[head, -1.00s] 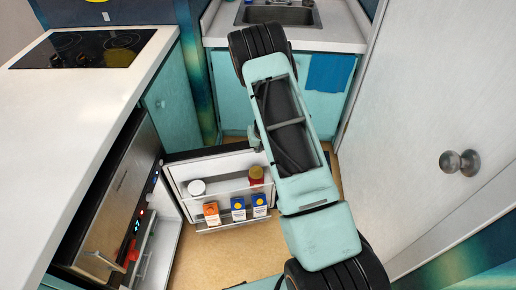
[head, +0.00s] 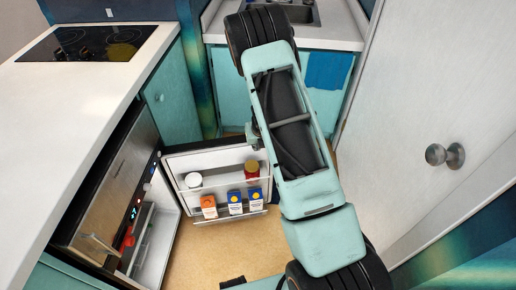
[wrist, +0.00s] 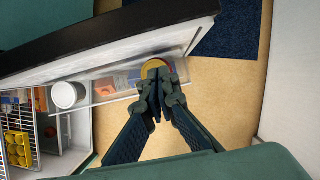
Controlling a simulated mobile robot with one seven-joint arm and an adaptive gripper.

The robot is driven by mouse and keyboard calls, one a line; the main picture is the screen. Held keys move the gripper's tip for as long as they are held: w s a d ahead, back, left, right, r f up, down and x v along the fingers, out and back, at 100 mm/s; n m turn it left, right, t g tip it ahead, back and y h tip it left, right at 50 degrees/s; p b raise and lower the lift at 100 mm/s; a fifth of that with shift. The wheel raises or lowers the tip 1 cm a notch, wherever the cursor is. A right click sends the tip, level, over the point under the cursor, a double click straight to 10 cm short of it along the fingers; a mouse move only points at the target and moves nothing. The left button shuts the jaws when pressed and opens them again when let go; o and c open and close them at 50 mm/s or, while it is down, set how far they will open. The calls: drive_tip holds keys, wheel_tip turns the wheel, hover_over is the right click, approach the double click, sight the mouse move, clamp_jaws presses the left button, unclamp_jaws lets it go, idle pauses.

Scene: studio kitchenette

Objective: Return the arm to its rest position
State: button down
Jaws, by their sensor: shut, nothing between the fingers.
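My arm reaches forward across the middle of the head view, and its end is hidden there behind its own links. In the wrist view my gripper (wrist: 154,78) is shut and empty, its fingertips together. In that picture the tips overlap a round yellow-topped jar (wrist: 155,67) in the fridge door shelf; I cannot tell the gap between them. The fridge door (head: 218,165) stands open, and the arm is just right of it in the head view.
The door shelf holds a white jar (head: 193,180), a red jar (head: 252,169) and several cartons (head: 235,202). The fridge interior (head: 155,240) is open at left. A white counter (head: 70,125) stands left, a knobbed white door (head: 430,110) right. Bare floor (head: 215,255) lies below the fridge door.

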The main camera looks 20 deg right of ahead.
drive_tip(key=p+v, duration=0.1)
drive_tip(key=v, duration=0.5)
